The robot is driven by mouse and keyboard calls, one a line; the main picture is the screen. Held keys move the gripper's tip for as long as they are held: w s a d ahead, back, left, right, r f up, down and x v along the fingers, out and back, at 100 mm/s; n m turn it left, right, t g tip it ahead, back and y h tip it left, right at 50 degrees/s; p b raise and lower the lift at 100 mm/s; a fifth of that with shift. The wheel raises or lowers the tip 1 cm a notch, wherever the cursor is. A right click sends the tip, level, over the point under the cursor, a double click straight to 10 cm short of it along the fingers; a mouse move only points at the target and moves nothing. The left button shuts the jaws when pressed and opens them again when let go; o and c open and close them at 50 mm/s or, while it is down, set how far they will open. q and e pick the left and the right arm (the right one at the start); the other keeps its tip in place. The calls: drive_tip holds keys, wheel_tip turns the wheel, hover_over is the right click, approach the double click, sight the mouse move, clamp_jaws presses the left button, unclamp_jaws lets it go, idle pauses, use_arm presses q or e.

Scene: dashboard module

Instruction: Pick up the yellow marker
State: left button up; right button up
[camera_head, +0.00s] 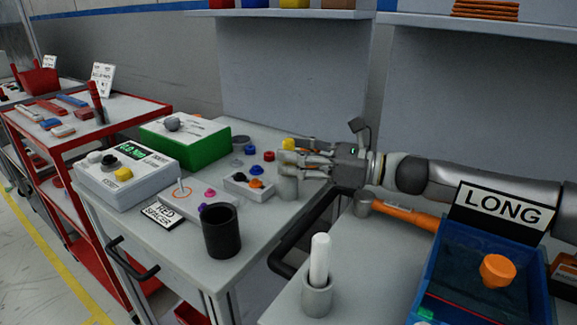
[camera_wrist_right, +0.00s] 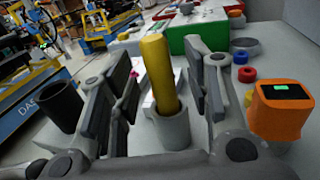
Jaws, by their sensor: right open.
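The yellow marker (camera_head: 289,144) stands in a small grey cup (camera_head: 288,188) near the right side of the grey worktop. In the right wrist view the yellow marker (camera_wrist_right: 158,72) is slightly tilted, with its lower end inside the grey cup (camera_wrist_right: 172,130). My right gripper (camera_head: 297,153) reaches in from the right at the marker's height. In its wrist view the fingers stand open on both sides of the marker, with visible gaps. Its fingers partly cover the marker in the head view. My left gripper is not in view.
A black cup (camera_head: 222,232) stands at the worktop's front. A small button box (camera_head: 247,187) and loose coloured rings lie left of the grey cup. A white marker (camera_head: 319,258) stands in another grey cup on the nearer table, beside a blue bin (camera_head: 395,300).

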drive_tip(key=shift+w+a, duration=0.25)
drive_tip(key=shift+a, duration=0.45)
drive_tip(key=shift+c, duration=0.4)
drive_tip(key=c, duration=0.9)
drive_tip(key=shift+r, duration=0.1)
